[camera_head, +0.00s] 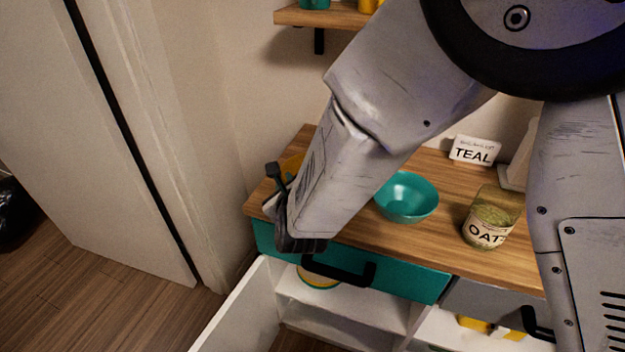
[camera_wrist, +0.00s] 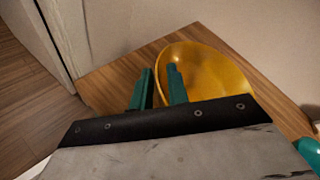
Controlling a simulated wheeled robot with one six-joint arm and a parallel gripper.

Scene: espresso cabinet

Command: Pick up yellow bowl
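The yellow bowl (camera_wrist: 215,75) sits on the wooden countertop near its left end, close to the wall. In the head view only a sliver of the bowl (camera_head: 291,164) shows behind my arm. My gripper (camera_wrist: 160,69) has its two teal fingers a little apart at the bowl's left rim. One finger lies outside the rim and the other overlaps the inside of the bowl. A gap shows between them, and I cannot tell whether either finger touches the bowl. In the head view my forearm and wrist hide most of the fingers.
A teal bowl (camera_head: 406,197), an oat jar (camera_head: 491,218) and a TEAL sign (camera_head: 474,151) stand on the counter to the right. Below, a cabinet door (camera_head: 240,315) hangs open under the teal drawer (camera_head: 408,277). A wall shelf (camera_head: 325,16) is above.

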